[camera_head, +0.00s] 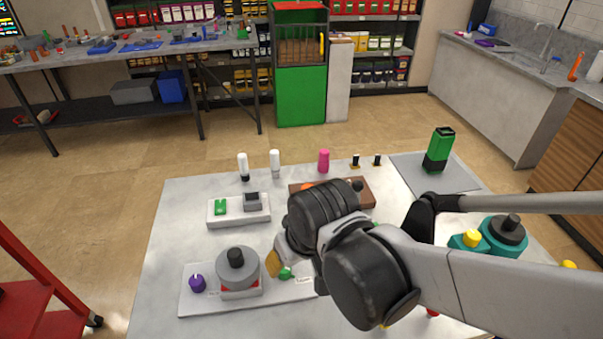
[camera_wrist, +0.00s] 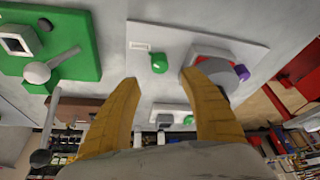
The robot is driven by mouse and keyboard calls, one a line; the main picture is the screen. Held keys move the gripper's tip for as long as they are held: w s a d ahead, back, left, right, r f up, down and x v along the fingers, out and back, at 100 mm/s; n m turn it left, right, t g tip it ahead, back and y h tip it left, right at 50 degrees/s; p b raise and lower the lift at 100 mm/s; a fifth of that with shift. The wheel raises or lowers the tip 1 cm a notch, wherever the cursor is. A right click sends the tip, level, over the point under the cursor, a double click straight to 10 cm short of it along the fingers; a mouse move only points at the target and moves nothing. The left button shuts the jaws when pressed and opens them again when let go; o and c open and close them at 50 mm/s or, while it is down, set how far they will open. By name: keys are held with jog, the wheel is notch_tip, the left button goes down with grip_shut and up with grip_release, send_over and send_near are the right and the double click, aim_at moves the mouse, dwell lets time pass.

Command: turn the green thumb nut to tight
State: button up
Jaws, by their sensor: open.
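The green thumb nut (camera_head: 285,272) sits on a pale base plate (camera_head: 196,306) on the table, right of a round grey part with a black knob (camera_head: 236,258). In the wrist view the green nut (camera_wrist: 159,63) shows just beyond the gap between my fingertips, with a small white label beside it. My gripper (camera_head: 276,262) is open, with one yellow finger showing next to the nut in the head view. In the wrist view both yellow fingers of my gripper (camera_wrist: 160,78) are apart with nothing between them. I cannot tell the exact height above the nut.
A purple knob (camera_head: 197,283) stands on the plate's left end. Behind is a small pale tray (camera_head: 239,219) with a green part. White and pink bottles (camera_head: 324,160) stand at the back. Teal containers (camera_head: 507,236) stand at right. The table's left side is clear.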

jog(key=shift+v, duration=1.55)
